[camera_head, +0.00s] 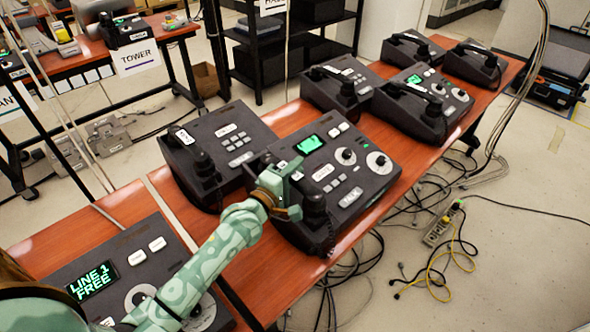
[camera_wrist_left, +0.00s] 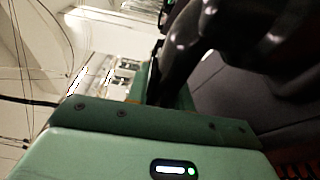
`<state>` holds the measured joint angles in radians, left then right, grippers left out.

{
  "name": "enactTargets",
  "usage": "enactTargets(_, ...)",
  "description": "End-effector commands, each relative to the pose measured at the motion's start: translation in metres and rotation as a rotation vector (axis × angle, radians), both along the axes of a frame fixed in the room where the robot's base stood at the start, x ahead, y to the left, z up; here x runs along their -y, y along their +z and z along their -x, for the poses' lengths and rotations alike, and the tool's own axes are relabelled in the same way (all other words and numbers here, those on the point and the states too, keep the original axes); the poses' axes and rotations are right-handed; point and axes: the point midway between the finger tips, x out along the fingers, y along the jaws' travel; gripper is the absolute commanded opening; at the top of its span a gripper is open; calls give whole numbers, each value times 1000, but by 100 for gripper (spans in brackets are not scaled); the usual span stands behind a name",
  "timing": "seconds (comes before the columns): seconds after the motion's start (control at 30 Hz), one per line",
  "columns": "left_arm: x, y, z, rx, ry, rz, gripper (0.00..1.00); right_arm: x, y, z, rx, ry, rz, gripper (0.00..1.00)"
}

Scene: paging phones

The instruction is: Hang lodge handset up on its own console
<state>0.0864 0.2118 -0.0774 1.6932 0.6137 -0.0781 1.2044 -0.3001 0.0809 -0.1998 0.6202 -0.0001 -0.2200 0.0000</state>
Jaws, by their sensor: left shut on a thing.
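My left gripper (camera_head: 292,190) is shut on a black handset (camera_head: 314,208) at the near-left side of a dark console with a lit green screen (camera_head: 346,172). The handset lies over or just above that console's left part; I cannot tell whether it touches the cradle. In the left wrist view the dark curved handset (camera_wrist_left: 205,45) is close beyond the green gripper body. The name labels on the consoles are too small to read, so I cannot tell which is lodge. My right gripper is not in view.
Another console (camera_head: 228,147) with its handset (camera_head: 197,150) resting on it stands to the left. Several more consoles stand farther back on the red-brown table (camera_head: 395,190). Cables and a power strip (camera_head: 442,225) lie on the floor.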

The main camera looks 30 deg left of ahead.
Motion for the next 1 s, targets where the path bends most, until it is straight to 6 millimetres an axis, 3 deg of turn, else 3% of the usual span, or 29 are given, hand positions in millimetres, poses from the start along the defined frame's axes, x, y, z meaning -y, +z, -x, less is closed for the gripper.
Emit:
enactTargets(0.5, 2, -17, 3, -25, -4, 1, 0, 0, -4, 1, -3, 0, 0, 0)
enactTargets(0.53, 2, -17, 3, -25, -4, 1, 28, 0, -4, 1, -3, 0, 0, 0)
enactTargets(0.6, 2, -17, 3, -26, -5, 2, 47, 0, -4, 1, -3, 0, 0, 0)
enactTargets(1.0, 2, -17, 12, -28, -6, 2, 48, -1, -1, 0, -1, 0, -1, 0)
